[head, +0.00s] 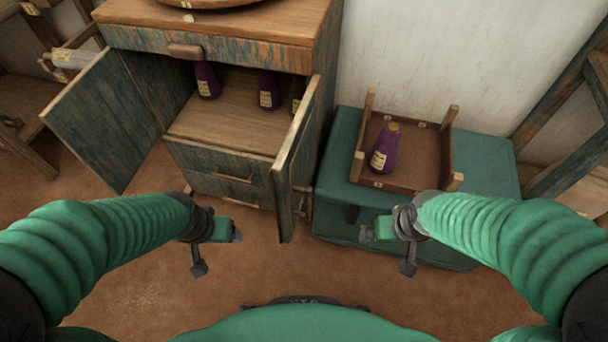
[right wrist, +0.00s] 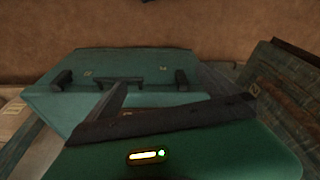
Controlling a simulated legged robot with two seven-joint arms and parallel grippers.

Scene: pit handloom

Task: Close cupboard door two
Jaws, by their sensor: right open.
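The weathered blue-green wooden cupboard (head: 224,175) stands at the back, with both its doors swung open. The left door (head: 103,122) stands wide open to the left. The right door (head: 296,165) points forward, almost edge-on. I cannot tell which one is door two. My left gripper (head: 218,250) is open and empty in front of the drawers, between the doors. My right gripper (head: 387,250) is open and empty, to the right of the right door and in front of the teal chest. Neither gripper touches a door.
Purple bottles (head: 268,91) stand inside the cupboard. The teal chest (head: 335,190) stands close right of the cupboard, bearing a wooden tray-like frame (head: 415,175) with a purple bottle (head: 384,149). Brown floor (head: 150,275) is clear in front.

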